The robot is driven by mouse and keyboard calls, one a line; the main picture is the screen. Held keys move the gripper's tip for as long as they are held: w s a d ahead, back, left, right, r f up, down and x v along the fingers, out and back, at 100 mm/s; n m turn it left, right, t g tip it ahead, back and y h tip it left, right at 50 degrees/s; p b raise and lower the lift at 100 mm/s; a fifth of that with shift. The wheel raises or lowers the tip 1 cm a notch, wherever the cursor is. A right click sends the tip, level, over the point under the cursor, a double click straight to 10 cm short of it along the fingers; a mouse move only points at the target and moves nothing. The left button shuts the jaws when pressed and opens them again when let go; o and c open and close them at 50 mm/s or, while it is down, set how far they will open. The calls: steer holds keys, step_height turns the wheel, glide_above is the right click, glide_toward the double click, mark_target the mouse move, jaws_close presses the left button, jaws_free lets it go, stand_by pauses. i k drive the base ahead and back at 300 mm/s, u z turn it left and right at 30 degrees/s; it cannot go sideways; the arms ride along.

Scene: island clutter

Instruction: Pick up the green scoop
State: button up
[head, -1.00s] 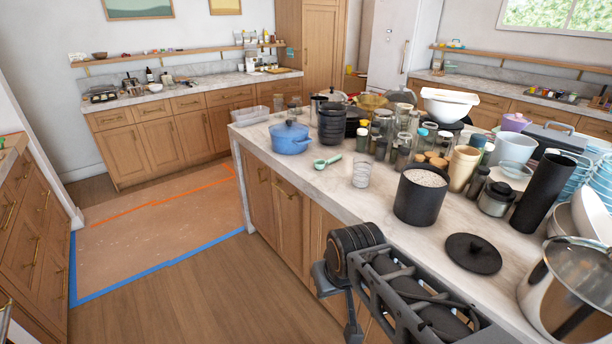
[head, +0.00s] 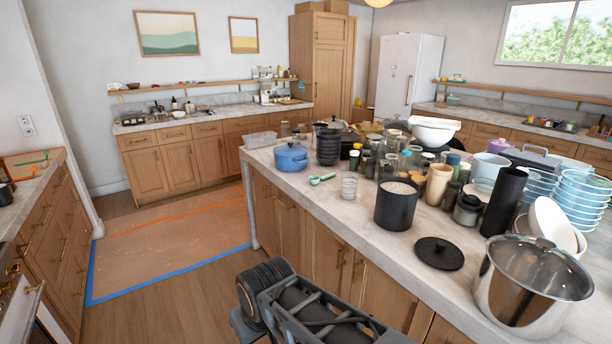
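The green scoop (head: 321,179) lies on the island counter (head: 308,202) near its left edge. It sits to the right of and in front of the blue pot (head: 290,158), and to the left of a clear glass (head: 349,187). Nothing covers it. My arm shows at the bottom middle, low beside the island's front and well apart from the scoop. My gripper's fingers are not visible in this view.
Black canister (head: 396,205), black lid (head: 440,253) and steel pot (head: 528,285) stand along the near counter. Jars and bowls crowd the back and right. Counter around the scoop is mostly clear. Open floor (head: 160,290) lies left of the island.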

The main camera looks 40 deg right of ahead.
mark_target(323, 178)
steer(key=u, duration=0.1)
steer(key=i, duration=1.85)
steer(key=z, duration=0.65)
steer(key=i, duration=1)
steer(key=z, duration=1.6)
steer(key=i, duration=0.65)
steer(key=z, duration=0.55)
